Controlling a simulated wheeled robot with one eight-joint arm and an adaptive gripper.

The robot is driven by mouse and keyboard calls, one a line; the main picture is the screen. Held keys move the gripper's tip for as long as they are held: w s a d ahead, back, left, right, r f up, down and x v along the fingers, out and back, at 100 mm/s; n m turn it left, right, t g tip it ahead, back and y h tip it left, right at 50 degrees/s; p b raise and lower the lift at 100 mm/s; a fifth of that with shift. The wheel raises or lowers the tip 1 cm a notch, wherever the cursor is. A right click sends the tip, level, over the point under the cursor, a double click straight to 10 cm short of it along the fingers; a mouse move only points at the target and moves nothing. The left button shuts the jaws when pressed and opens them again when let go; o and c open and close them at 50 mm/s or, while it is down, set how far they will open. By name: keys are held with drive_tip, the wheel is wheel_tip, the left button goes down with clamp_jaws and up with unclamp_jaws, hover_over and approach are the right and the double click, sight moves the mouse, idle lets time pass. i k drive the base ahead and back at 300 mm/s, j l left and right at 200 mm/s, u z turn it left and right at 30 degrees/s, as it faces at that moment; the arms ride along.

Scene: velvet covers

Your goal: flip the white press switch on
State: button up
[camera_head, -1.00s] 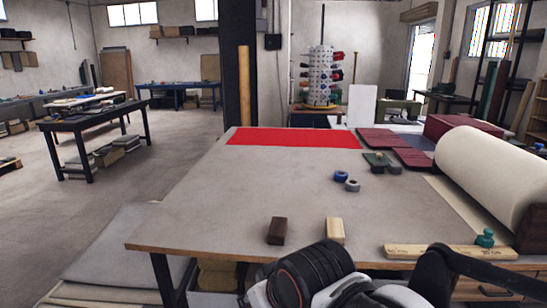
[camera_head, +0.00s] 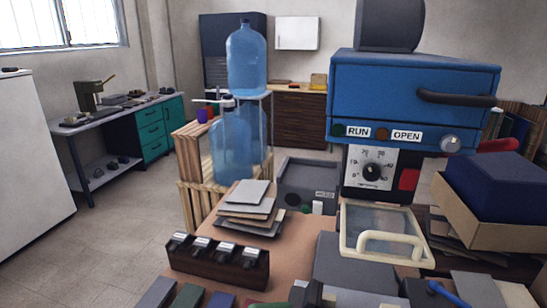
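A small white block-like piece (camera_head: 318,207) stands at the front of a grey panel box (camera_head: 308,180) on the brown worktop; it may be the white press switch, but it is too small to tell its state. A small green piece sits just left of it. My gripper cannot be made out in the head view, so its place relative to the switch is not shown.
A blue machine (camera_head: 412,95) with a dial and RUN and OPEN labels stands right of the panel. A dark wooden block (camera_head: 215,262) with several metal pieces and stacked sheets (camera_head: 248,208) lie on the worktop (camera_head: 290,250). Open floor (camera_head: 110,240) is at left.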

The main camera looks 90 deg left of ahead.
sight(317, 205)
drive_tip(key=k+j+u, duration=0.1)
drive_tip(key=u, duration=0.4)
drive_tip(key=k+j+u, duration=0.1)
drive_tip(key=u, duration=0.4)
drive_tip(key=j+u, duration=0.15)
drive_tip(key=u, duration=0.35)
drive_tip(key=k+j+u, duration=0.1)
drive_tip(key=u, duration=0.35)
drive_tip(key=j, duration=0.7)
drive_tip(key=k+u, duration=0.05)
